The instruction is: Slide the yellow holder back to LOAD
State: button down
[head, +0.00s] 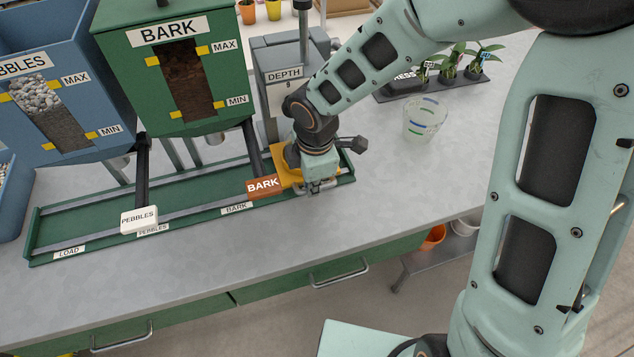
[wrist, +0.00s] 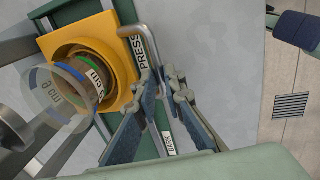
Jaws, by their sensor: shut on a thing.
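The yellow holder (head: 291,158) sits on the green track (head: 98,222) at its right end, by the PRESS label (wrist: 141,55) and in front of the grey DEPTH stand. It also shows in the wrist view (wrist: 127,80), with a clear pot (wrist: 50,97) with coloured bands and brown filling in its round opening. My gripper (head: 320,186) is shut on the holder's grey bar handle (wrist: 143,31), the fingers on either side of it. The LOAD label (head: 69,252) marks the track's far left end. My wrist hides part of the holder in the head view.
Between holder and LOAD, the orange BARK tag (head: 264,186) and white PEBBLES tag (head: 139,218) hang at the track's front edge. The green bark bin (head: 122,83) and blue pebbles bin (head: 88,115) stand behind it. A clear cup (head: 425,120) stands right. The front counter is clear.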

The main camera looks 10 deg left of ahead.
jog(key=s+a, duration=0.2)
jog(key=a, duration=0.1)
jog(key=shift+a+b, duration=0.2)
jog(key=shift+b, duration=0.1)
jog(key=shift+w+d, duration=0.1)
jog(key=shift+d, duration=0.1)
jog(key=c, duration=2)
grip_release()
jog(key=shift+r, duration=0.1)
jog(key=r, duration=0.4)
jog(key=s+r, duration=0.1)
jog(key=r, duration=0.2)
jog(key=s+d+r, duration=0.1)
jog(key=r, duration=0.3)
jog(key=shift+r, duration=0.3)
jog(key=shift+w+d, duration=0.1)
jog(key=shift+d, duration=0.05)
